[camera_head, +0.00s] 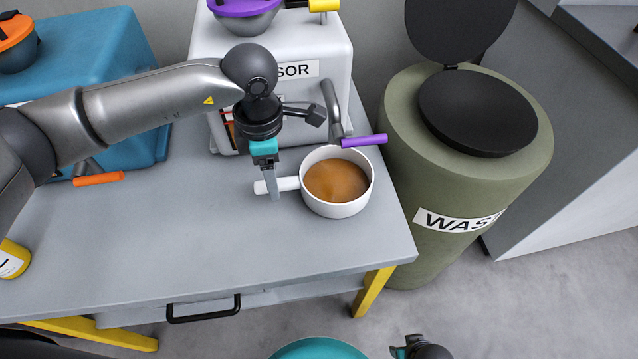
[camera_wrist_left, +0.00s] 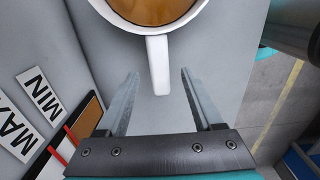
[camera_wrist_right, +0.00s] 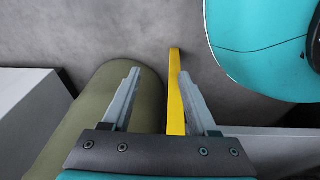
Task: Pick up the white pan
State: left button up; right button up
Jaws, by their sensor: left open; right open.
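The white pan (camera_head: 338,207) stands upright on the grey table (camera_head: 150,240) near its right end and holds a brown liquid. Its white handle (camera_head: 286,184) points left. In the left wrist view the pan (camera_wrist_left: 113,12) is at the top, and its handle (camera_wrist_left: 158,66) reaches down between my fingertips. My left gripper (camera_head: 272,186) is at the handle, fingers pointing down; in its own view the left gripper (camera_wrist_left: 158,80) is open, with a gap on each side of the handle. My right gripper (camera_wrist_right: 157,78) is open and empty, away from the table top.
A white machine (camera_head: 340,75) with a spout and purple lever (camera_head: 364,140) stands just behind the pan. A green waste bin (camera_head: 400,160) with a black lid is right of the table. A blue machine (camera_head: 90,60) stands at left. The table's front is clear.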

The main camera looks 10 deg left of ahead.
pick_arm(q)
notch_tip(320, 180, down, 3)
jog(key=shift+d+f+b, duration=0.1)
jog(key=shift+d+b, duration=0.05)
jog(key=shift+b, duration=0.4)
jog(key=shift+f, duration=0.7)
pick_arm(e)
jog(key=shift+w+a+r, duration=0.9)
jog(key=shift+w+r, duration=0.2)
jog(key=shift+r, duration=0.1)
pick_arm(q)
grip_shut()
jog(key=shift+w+r, duration=0.1)
